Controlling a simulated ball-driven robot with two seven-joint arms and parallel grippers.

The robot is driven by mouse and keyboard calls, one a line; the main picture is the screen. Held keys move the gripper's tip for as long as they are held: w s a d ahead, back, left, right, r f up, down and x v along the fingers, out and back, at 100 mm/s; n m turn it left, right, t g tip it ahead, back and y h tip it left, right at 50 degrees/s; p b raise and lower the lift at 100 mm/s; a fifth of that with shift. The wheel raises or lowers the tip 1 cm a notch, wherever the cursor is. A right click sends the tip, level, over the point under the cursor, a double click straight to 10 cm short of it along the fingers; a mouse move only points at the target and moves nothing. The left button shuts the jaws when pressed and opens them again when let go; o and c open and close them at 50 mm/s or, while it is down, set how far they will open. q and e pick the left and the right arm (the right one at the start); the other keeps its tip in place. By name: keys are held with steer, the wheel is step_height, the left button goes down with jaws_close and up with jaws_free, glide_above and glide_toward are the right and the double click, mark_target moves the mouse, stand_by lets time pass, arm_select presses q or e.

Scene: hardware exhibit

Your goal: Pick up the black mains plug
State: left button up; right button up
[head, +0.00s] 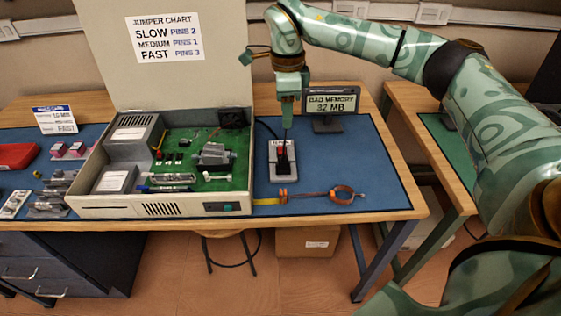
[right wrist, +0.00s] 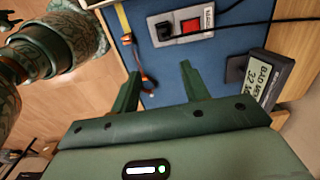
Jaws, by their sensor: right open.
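The black mains plug (head: 283,168) sits in a grey socket block (head: 272,173) on the blue mat. In the right wrist view the plug (right wrist: 164,30) is beside a red switch (right wrist: 191,27), with its black cable running off to the right. My right gripper (head: 287,117) hangs above and behind the socket block, pointing down. In the right wrist view its fingers (right wrist: 160,72) are apart with nothing between them, and the plug lies beyond the fingertips. My left gripper is not in view.
An open computer case (head: 160,208) stands left of the socket block. A memory sign (head: 332,104) stands close behind, to the right. An orange-handled tool (head: 342,193) lies in front. The mat right of the block is clear.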

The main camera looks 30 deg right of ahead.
steer(key=b, duration=0.4)
glide_above(283, 160)
steer(key=f, duration=1.1)
steer(key=shift+s+d+f, duration=0.15)
steer(key=shift+s+f, duration=0.1)
steer(key=shift+s, duration=0.05)
steer(key=f, duration=0.1)
steer(key=f+b, duration=0.1)
steer(key=f, duration=0.1)
steer(key=f+b, duration=0.1)
steer(key=f, duration=0.1)
steer(key=shift+w+f, duration=0.15)
steer(key=shift+w, duration=0.25)
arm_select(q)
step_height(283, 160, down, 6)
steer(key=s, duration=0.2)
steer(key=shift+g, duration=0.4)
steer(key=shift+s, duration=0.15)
arm_select(e)
steer(key=shift+s, duration=0.1)
steer(key=c, duration=0.8)
